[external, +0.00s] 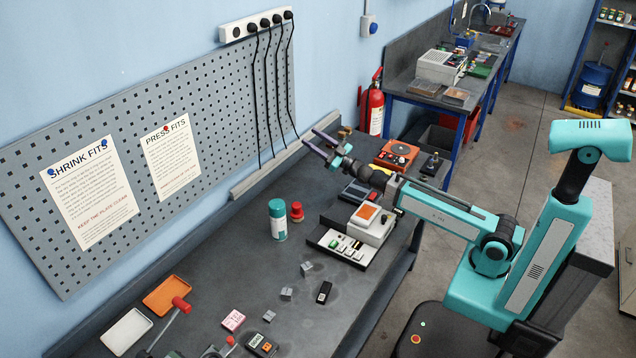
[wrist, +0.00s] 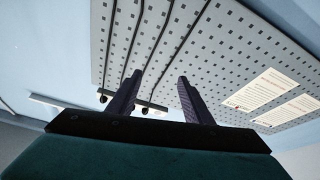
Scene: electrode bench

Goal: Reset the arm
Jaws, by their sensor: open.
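My gripper (external: 322,143) is raised above the far part of the bench (external: 225,230), near the pegboard wall. Its two dark fingers are spread apart with nothing between them. In the wrist view the gripper (wrist: 155,92) also shows open and empty, with the pegboard and hanging cables behind it. My teal arm reaches in from the right, stretched out above the bench equipment.
The pegboard (external: 215,95) carries two paper notices. Small metal cubes (external: 286,294) and trays (external: 127,331) lie nearer. A fire extinguisher (external: 376,108) hangs behind.

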